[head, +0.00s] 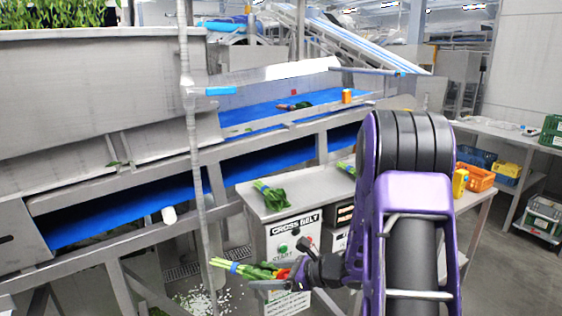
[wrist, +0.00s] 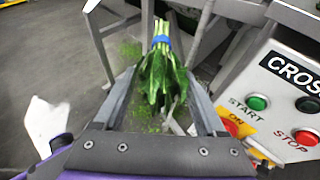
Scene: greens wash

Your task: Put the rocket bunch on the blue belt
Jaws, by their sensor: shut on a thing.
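My gripper (head: 272,275) is shut on the rocket bunch (head: 232,266), a bundle of green stems and leaves with a blue band. In the wrist view, the bunch (wrist: 162,75) lies between the fingers (wrist: 163,92), its leaves toward the palm and its banded stems pointing away. It hangs in the air in front of the control box, apart from any belt. A blue belt (head: 130,216) runs low along the machine at left.
A metal table (head: 310,203) holds another banded bunch (head: 272,195) and one partly hidden behind my arm. Below it is a control box (head: 285,240) with buttons. A vertical post (head: 194,150) and grey rails stand before the belts. Orange crates (head: 476,176) are at right.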

